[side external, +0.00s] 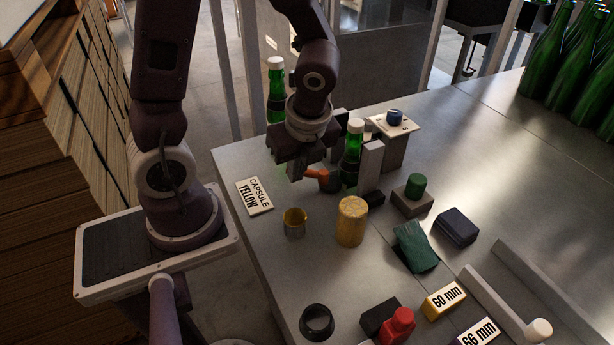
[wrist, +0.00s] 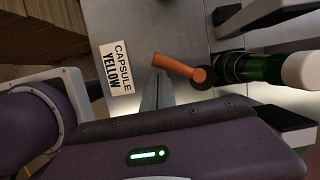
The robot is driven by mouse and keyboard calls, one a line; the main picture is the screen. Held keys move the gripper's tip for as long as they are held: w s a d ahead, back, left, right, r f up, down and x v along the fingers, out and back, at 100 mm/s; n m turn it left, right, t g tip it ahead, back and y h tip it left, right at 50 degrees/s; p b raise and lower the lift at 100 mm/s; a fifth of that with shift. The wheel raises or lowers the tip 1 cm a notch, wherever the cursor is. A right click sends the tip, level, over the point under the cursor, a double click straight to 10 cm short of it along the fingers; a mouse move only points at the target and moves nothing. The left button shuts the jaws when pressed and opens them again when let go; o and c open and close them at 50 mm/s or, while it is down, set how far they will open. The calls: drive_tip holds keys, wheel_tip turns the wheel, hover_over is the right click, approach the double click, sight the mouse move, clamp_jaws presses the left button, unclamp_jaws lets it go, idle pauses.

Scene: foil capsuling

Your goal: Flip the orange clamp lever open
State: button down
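The orange clamp lever (side external: 318,174) sits low beside the green bottle (side external: 352,150) held at the clamp. In the wrist view the lever (wrist: 178,66) runs from a round pivot next to the bottle (wrist: 262,68) to a free end pointing left. My gripper (side external: 296,176) is low at the left of the lever. In the wrist view its fingers (wrist: 159,80) are together with nothing visible between them, and the tips are close to the lever's free end. I cannot tell whether they touch it.
A grey upright block (side external: 371,165) stands right of the bottle. Another green bottle (side external: 276,90) stands behind my wrist. A "CAPSULE YELLOW" card (side external: 255,195), a yellow-lined cup (side external: 295,221) and a gold cylinder (side external: 351,222) are in front. Bare table lies between the card and lever.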

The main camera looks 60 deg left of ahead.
drive_tip(key=shift+w+a, duration=0.25)
drive_tip(key=shift+a, duration=0.9)
drive_tip(key=shift+w+a, duration=0.5)
drive_tip(key=shift+a, duration=0.3)
drive_tip(key=shift+w+a+m+t, duration=0.2)
drive_tip(key=shift+w+m+t, duration=0.05)
drive_tip(key=shift+m, duration=0.5)
drive_tip(key=shift+w+a+m+t, duration=0.2)
drive_tip(key=shift+w+a+m, duration=0.1)
drive_tip(key=shift+m, duration=0.4)
drive_tip(key=shift+w+a+m+t, duration=0.15)
drive_tip(key=shift+w+m+t, duration=0.1)
drive_tip(key=shift+m, duration=0.5)
drive_tip(key=s, duration=0.1)
drive_tip(key=s+r, duration=0.1)
drive_tip(key=s, duration=0.2)
drive_tip(key=shift+r, duration=0.25)
wheel_tip(320, 180, up, 9)
drive_tip(key=s, duration=0.2)
drive_tip(key=shift+s, duration=0.35)
drive_tip(key=shift+d, duration=0.1)
